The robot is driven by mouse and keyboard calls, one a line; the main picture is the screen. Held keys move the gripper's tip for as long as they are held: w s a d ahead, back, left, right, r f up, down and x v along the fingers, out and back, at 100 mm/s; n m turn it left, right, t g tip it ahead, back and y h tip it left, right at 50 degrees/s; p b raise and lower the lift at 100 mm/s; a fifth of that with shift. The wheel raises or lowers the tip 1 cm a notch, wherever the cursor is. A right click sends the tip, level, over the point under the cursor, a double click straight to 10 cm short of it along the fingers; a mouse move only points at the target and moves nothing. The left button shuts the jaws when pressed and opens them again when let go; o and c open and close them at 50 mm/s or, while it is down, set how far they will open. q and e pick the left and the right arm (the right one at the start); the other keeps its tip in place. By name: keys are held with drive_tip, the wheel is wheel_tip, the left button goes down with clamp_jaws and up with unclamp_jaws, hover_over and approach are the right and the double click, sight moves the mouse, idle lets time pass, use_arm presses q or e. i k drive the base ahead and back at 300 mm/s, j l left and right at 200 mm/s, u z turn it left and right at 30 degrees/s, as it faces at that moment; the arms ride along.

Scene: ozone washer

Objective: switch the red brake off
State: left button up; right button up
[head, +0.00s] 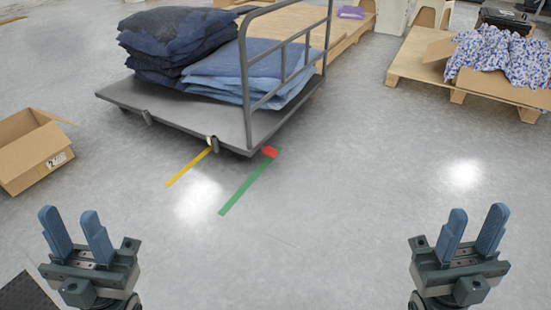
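The red brake (270,152) is a small red piece low at the near right corner of a grey cart (180,108), close to the floor. Whether it is on or off is too small to tell. My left gripper (72,220) is open and empty at the lower left, well in front of the cart. My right gripper (474,222) is open and empty at the lower right, away from the brake.
The cart carries stacked dark and blue fabric (245,68) and has a grey rail handle (285,60). Yellow (187,168) and green (245,184) strips lie before it. An open cardboard box (30,150) is left; a wooden pallet (425,65) is right. The floor between is clear.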

sight(270, 152)
drive_tip(key=i+l+z, duration=0.1)
drive_tip(key=i+l, duration=0.95)
drive_tip(key=i, duration=0.25)
drive_tip(key=i+l+z, duration=0.15)
drive_tip(key=i+l, duration=0.35)
drive_tip(key=i, duration=0.15)
